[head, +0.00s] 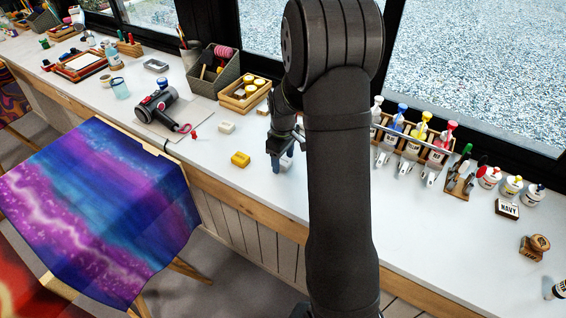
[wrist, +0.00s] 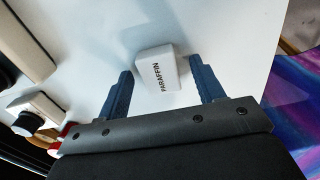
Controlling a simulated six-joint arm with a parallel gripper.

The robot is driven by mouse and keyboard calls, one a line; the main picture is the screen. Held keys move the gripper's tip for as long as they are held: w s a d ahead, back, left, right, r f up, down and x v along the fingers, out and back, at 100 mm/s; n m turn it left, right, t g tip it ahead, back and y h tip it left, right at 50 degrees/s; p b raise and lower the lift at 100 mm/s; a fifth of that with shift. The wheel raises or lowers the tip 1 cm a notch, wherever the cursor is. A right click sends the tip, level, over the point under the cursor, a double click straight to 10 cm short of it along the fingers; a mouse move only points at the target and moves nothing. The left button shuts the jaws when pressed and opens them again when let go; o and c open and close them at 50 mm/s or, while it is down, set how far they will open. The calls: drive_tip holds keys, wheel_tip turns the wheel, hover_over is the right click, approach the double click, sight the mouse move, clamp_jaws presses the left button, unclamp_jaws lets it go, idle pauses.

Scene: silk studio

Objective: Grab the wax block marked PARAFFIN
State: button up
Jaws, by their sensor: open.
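The white wax block marked PARAFFIN (wrist: 158,68) lies on the white table (wrist: 225,35) in the wrist view, its black lettering facing the camera. My gripper (wrist: 161,70) is open, with one blue finger on each side of the block and a gap visible at both sides. How far the fingertips are above the table is hard to tell. In the head view my gripper (head: 284,158) points down over the table, and the block there is mostly hidden by the fingers.
A yellow block (head: 240,159) and a cream block (head: 226,127) lie left of my gripper. A hair-dryer-like tool (head: 156,105) is farther left. A wooden tray of yellow items (head: 245,92) stands behind. A bottle rack (head: 412,140) is to the right. Purple-blue silk (head: 95,205) hangs in front.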

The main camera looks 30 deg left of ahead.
drive_tip(key=c, duration=1)
drive_tip(key=shift+c, duration=0.4)
drive_tip(key=shift+r, duration=0.15)
